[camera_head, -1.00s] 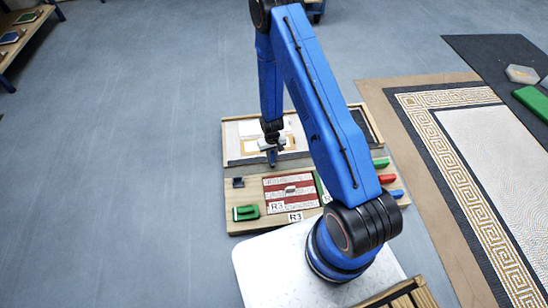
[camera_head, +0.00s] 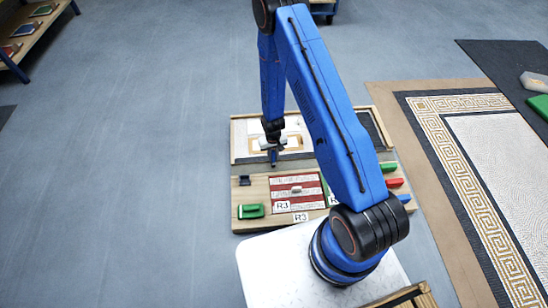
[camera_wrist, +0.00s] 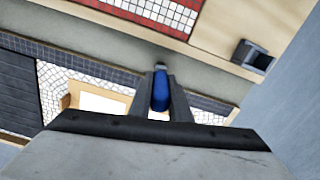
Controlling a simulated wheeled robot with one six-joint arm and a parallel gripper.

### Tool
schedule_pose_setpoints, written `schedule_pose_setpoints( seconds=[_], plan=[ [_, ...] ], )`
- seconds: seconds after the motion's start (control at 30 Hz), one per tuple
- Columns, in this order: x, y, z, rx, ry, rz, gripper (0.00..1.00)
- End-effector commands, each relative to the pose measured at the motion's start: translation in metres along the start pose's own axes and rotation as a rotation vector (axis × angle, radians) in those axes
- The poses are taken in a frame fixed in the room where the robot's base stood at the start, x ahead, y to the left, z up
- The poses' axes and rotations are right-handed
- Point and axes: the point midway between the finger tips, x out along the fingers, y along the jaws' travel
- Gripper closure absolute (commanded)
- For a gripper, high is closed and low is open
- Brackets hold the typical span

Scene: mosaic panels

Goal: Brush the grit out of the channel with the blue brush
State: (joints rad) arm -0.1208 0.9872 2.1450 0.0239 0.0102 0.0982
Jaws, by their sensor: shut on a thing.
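My gripper (camera_head: 273,160) is shut on the blue brush (camera_wrist: 160,91), whose blue body sits between the two fingers in the wrist view. The brush's pale grey tip points at the grey channel strip (camera_wrist: 95,58). In the head view the strip (camera_head: 246,169) runs between the framed panel at the back and the wooden board in front. The gripper is over the strip's left half. I cannot tell whether the brush touches the strip. No separate grit grains can be made out.
The front board carries a red and white mosaic panel (camera_head: 297,202), a green block (camera_head: 250,211) and a small dark holder (camera_head: 244,180). Green, red (camera_head: 395,183) and blue (camera_head: 404,198) pieces stick out at the right. A patterned mosaic floor (camera_head: 490,170) lies farther right. Open floor lies left.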

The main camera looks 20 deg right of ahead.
Motion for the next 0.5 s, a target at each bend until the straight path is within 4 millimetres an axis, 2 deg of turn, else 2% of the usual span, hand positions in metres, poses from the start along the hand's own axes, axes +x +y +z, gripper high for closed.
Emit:
schedule_pose_setpoints(
  seconds=[0.5],
  plan=[
    [-0.034, 0.0, -0.001, -0.001, 0.001, 0.0, 1.0]
  ],
)
